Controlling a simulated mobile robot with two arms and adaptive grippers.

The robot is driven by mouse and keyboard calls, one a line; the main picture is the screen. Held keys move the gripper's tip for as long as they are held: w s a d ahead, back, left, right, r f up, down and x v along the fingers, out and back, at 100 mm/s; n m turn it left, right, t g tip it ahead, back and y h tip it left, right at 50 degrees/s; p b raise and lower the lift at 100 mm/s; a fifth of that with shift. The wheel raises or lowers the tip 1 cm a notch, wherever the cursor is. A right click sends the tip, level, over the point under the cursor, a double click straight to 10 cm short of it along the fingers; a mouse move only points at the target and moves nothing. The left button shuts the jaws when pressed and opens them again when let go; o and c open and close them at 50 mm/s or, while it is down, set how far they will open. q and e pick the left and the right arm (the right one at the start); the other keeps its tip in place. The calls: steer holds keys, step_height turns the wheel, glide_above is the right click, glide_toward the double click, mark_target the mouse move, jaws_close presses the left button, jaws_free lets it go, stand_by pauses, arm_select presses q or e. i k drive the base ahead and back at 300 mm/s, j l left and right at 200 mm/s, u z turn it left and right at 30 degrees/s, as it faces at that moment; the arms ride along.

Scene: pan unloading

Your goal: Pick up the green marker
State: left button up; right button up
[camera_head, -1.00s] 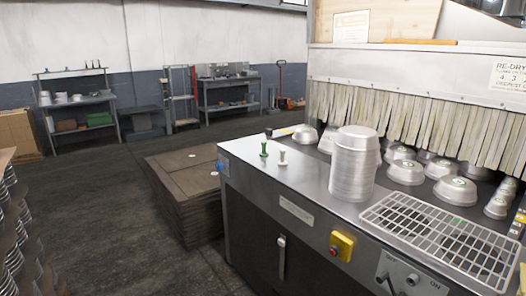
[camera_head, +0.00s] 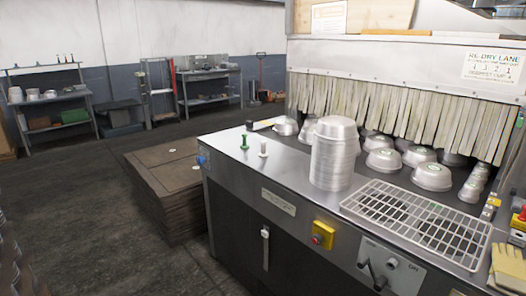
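A small green marker (camera_head: 244,142) stands upright near the left end of the steel counter (camera_head: 234,166). A similar white marker (camera_head: 263,149) stands just to its right, apart from it. Neither of my grippers shows in the head view, so nothing is seen touching the green marker.
A tall stack of metal pans (camera_head: 331,158) stands right of the markers. A wire rack (camera_head: 415,222) lies at the front right, with yellow gloves (camera_head: 508,266) beyond it. Several upturned pans sit before a strip curtain (camera_head: 400,108). A stack of brown boards (camera_head: 165,190) is left of the counter.

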mark_target(244, 146)
steer(key=i+j+u, duration=0.1)
steer(key=i+u, duration=0.2)
steer(key=i, duration=0.7)
